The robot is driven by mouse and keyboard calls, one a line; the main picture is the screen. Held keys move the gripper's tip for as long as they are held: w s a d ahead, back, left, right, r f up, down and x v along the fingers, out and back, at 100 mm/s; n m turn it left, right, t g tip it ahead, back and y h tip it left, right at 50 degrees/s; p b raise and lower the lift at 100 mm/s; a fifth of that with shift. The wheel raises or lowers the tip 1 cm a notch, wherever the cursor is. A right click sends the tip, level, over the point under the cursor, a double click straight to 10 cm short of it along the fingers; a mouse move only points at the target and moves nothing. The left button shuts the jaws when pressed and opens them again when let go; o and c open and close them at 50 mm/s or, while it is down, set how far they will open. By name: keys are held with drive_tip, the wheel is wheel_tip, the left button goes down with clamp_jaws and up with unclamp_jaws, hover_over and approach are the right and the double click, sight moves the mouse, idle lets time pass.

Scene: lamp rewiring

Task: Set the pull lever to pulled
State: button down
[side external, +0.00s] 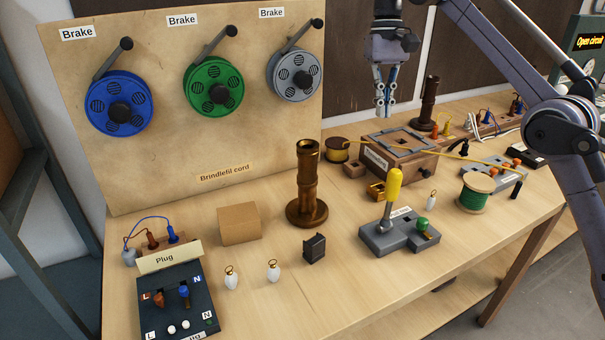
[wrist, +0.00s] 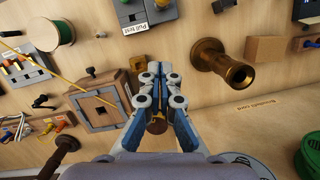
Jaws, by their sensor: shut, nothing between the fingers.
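The pull lever (side external: 393,190) has a yellow grip on a thin metal stem. It stands nearly upright on a grey base (side external: 378,240) with a white label and a green knob (side external: 422,224). In the wrist view, the base with its "Pull test" label (wrist: 150,22) is at the top edge, and the lever is largely cut off there. My gripper (side external: 384,112) is shut and empty, pointing down well above the bench, behind and above the lever and apart from it. Its closed fingertips (wrist: 160,75) fill the middle of the wrist view.
A brass column (side external: 307,185) stands left of the lever. A wooden box (side external: 400,155) and a green spool (side external: 474,195) stand behind and right. A small black block (side external: 314,248) sits to the left. The board with reels (side external: 180,150) rises at the back left.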

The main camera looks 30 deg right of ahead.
drive_tip(key=shift+f+g, duration=0.3)
drive_tip(key=shift+a+f, duration=0.1)
drive_tip(key=shift+f, duration=0.15)
drive_tip(key=s+a+f, duration=0.1)
drive_tip(key=s+f, duration=0.5)
drive_tip(key=f, duration=0.3)
drive_tip(key=shift+a, duration=0.3)
idle(0.7)
drive_tip(key=shift+s+f, duration=0.1)
drive_tip(key=shift+s, duration=0.1)
